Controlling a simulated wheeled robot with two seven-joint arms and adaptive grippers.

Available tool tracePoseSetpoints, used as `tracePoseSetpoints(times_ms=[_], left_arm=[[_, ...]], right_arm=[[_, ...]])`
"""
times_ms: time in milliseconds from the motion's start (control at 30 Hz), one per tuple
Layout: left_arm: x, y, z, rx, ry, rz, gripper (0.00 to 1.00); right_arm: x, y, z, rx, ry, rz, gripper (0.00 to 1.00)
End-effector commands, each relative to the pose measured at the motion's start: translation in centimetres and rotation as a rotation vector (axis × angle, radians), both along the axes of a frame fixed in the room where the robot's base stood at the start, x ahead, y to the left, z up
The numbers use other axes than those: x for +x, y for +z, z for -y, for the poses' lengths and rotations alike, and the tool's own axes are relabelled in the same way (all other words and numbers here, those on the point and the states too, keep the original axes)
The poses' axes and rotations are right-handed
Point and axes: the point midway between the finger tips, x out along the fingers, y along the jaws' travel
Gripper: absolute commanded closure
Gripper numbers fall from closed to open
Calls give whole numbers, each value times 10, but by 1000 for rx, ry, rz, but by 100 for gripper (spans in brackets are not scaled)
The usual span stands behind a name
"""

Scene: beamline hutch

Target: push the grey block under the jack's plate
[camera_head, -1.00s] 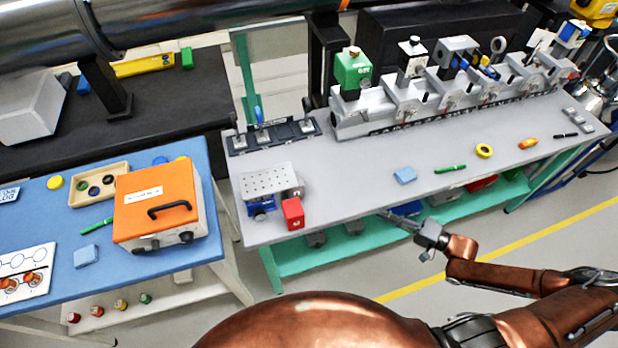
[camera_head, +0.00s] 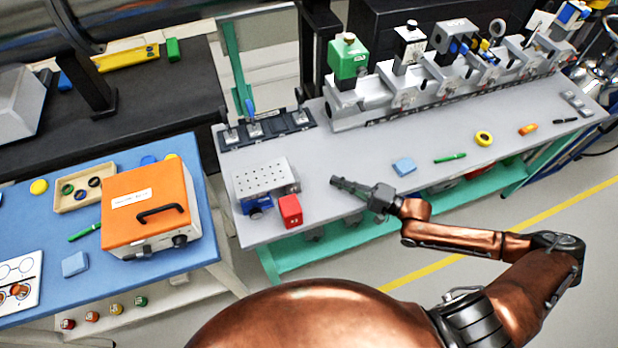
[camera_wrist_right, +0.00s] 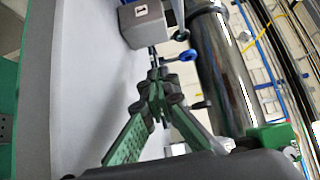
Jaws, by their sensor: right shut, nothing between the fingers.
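The jack stands at the left end of the grey bench, with a perforated pale plate (camera_head: 262,178) on top and a blue part (camera_head: 258,206) below. The grey block (camera_head: 287,189) appears partly hidden at the plate's right side; I cannot tell how far under it is. A grey block with a "1" label (camera_wrist_right: 143,22) shows at the top of the right wrist view. My right gripper (camera_head: 335,182) is shut and empty over the bench, right of the jack and apart from it, pointing left. It also shows in the right wrist view (camera_wrist_right: 153,66). My left gripper is not in view.
A red block (camera_head: 290,211) stands at the jack's front right. A black strip with clamps (camera_head: 268,129) lies behind the jack, and a rail with a green-topped unit (camera_head: 348,60) runs along the back. A blue pad (camera_head: 404,167) lies to the right. Bare bench lies between jack and gripper.

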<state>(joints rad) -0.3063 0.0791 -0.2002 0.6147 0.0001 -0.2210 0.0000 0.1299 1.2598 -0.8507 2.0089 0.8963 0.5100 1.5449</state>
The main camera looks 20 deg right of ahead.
Motion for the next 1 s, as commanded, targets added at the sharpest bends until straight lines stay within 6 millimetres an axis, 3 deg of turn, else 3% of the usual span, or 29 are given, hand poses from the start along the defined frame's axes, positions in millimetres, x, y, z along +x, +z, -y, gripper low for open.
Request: tracePoseSetpoints(times_ms=[300,600,1000], left_arm=[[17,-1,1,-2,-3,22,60],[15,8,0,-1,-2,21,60],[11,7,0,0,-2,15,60]], right_arm=[[46,1,-47,2,0,2,100],[42,1,-80,1,-1,1,100],[42,0,-83,-2,-1,1,100]])
